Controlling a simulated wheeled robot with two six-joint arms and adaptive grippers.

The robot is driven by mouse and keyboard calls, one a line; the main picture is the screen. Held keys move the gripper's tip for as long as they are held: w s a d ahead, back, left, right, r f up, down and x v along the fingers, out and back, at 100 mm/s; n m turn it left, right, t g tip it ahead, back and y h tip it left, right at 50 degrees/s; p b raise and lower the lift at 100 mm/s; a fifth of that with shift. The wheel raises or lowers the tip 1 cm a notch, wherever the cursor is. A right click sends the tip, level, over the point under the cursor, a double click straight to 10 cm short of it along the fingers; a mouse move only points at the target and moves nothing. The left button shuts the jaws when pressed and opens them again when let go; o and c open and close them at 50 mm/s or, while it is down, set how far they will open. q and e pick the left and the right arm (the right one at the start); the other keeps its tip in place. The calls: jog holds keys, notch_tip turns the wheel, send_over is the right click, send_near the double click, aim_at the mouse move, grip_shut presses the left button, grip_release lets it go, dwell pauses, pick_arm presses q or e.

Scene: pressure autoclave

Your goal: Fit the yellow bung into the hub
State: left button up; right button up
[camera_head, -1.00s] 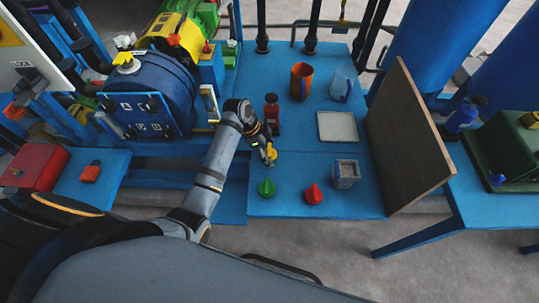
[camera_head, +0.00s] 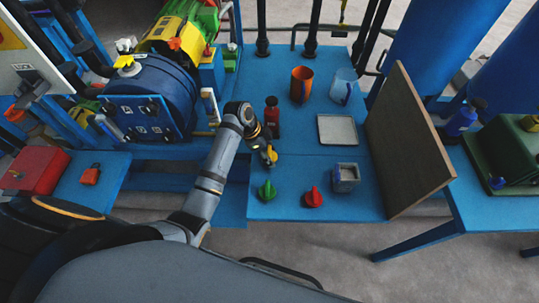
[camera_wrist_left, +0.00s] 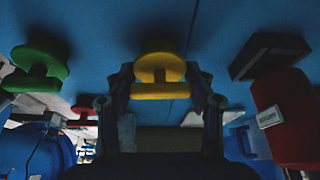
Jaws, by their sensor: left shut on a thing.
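The yellow bung (camera_head: 274,157) is at the left side of the blue worktop, at the tip of my left arm. My left gripper (camera_head: 269,154) is shut on it. In the left wrist view the bung (camera_wrist_left: 160,68) shows as a round yellow knob between the two fingertips (camera_wrist_left: 158,90), close to the blue surface. I cannot tell whether it touches the worktop. A green bung (camera_head: 267,190) and a red bung (camera_head: 314,196) stand apart nearer the front edge. The blue drum (camera_head: 155,88) has a front panel with several dark fittings; I cannot tell which is the hub. My right gripper is out of view.
A red bottle (camera_head: 272,112) stands just behind my left gripper. A brown board (camera_head: 408,140) stands along the right edge.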

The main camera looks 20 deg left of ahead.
pick_arm(q)
notch_tip(320, 180, up, 3)
jog(key=shift+w+f, duration=0.1)
jog(key=s+d+r+p, duration=0.2)
jog(key=s+r, duration=0.7)
jog(key=s, duration=0.5)
jog(key=shift+d+r+p, duration=0.35)
jog(key=shift+r+p, duration=0.05)
jog(key=shift+p, duration=0.5)
jog(key=shift+w+d, duration=0.1)
